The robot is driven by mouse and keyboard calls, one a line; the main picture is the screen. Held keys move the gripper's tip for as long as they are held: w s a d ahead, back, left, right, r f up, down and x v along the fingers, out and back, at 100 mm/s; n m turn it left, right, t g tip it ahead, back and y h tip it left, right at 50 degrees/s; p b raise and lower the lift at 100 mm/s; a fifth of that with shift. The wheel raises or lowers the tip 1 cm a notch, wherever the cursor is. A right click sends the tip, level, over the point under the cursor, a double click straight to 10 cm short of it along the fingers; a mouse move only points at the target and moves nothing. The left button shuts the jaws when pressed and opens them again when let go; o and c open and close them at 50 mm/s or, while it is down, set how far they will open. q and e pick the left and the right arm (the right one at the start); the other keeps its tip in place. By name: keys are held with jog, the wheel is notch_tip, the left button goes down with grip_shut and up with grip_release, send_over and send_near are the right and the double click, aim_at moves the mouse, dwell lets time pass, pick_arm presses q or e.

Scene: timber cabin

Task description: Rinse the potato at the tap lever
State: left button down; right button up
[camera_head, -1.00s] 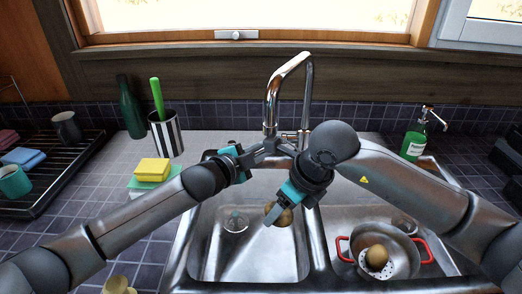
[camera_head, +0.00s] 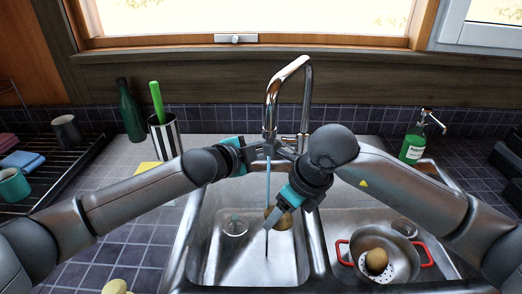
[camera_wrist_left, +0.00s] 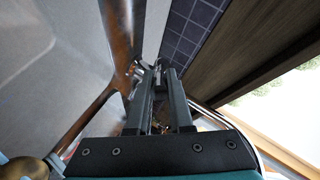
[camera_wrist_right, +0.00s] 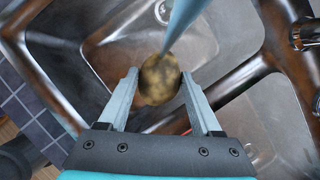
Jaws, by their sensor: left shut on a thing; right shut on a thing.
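The brown potato (camera_head: 285,219) is between the fingers of my right gripper (camera_head: 277,215), over the left sink basin. In the right wrist view the potato (camera_wrist_right: 159,80) sits between both fingertips. A thin blue water stream (camera_head: 267,190) falls from the chrome tap (camera_head: 271,105) into the basin. It overlaps the potato's left edge in the head view and meets its upper side in the right wrist view (camera_wrist_right: 186,22). My left gripper (camera_head: 272,149) is shut on the tap lever (camera_head: 290,138) at the tap's base; its fingertips are partly hidden.
A red-handled colander (camera_head: 343,249) holding another potato (camera_head: 377,260) stands in the right basin. A green soap bottle (camera_head: 413,149) stands at the right rear. A striped cup (camera_head: 166,138), green bottle (camera_head: 130,110) and dish rack (camera_head: 75,162) are on the left.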

pick_arm(q)
jog(key=c, duration=0.8)
grip_release()
jog(key=shift+s, duration=0.1)
jog(key=v, duration=1.2)
